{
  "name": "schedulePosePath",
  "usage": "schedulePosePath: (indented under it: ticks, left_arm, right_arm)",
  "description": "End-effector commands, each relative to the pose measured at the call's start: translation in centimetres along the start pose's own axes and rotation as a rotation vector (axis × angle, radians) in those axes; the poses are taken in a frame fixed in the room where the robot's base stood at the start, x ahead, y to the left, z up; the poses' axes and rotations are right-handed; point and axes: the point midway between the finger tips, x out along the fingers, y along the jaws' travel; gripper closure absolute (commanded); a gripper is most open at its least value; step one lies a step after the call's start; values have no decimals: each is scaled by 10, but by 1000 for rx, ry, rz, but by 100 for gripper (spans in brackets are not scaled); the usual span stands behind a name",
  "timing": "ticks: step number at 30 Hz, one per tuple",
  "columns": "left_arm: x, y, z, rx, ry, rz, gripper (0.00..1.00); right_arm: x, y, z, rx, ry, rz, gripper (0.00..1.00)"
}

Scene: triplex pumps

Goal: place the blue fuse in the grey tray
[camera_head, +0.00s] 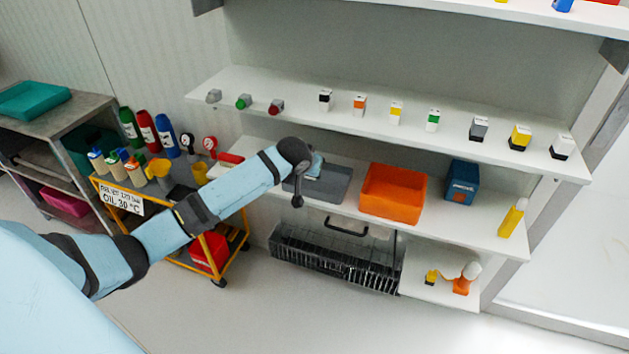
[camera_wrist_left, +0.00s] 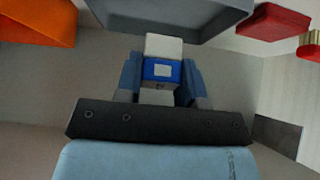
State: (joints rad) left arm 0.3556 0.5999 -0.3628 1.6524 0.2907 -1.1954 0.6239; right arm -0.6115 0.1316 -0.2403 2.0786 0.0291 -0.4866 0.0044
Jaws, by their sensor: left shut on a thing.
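The blue fuse (camera_wrist_left: 161,70), a blue block with white ends and a pale label, is between the fingers of my left gripper (camera_wrist_left: 162,80) in the left wrist view. The gripper is shut on it. The grey tray (camera_wrist_left: 180,22) lies just beyond the fuse's white end, at the top of that view. In the head view the grey tray (camera_head: 338,197) sits on the middle shelf, and my left wrist is in front of its left part. The wrist hides the fuse and the fingers there. My right gripper is in neither view.
An orange bin (camera_head: 393,193) stands right of the tray, with a blue box (camera_head: 462,181) further right. A red object (camera_wrist_left: 273,22) lies on the tray's other side. Several small fuses or blocks line the shelf above (camera_head: 380,128). A black basket (camera_head: 335,258) is below.

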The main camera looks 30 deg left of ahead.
Motion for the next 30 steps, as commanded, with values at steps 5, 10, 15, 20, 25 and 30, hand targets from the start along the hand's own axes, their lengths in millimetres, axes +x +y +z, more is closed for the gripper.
schedulePosePath:
  ticks: [5,10,15,20,25,30]
  left_arm:
    - [33,1,3,0,-3,1,87]
    - [45,1,8,0,-1,1,87]
    - [68,0,18,-1,-5,-1,87]
    - [66,0,3,-3,-208,1,87]
    - [78,1,13,1,-308,1,87]
    - [81,1,15,1,-303,1,87]
  right_arm:
    - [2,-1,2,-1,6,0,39]
    - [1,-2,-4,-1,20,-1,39]
    - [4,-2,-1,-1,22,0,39]
    - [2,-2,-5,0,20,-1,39]
    - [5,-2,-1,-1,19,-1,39]
    - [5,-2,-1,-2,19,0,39]
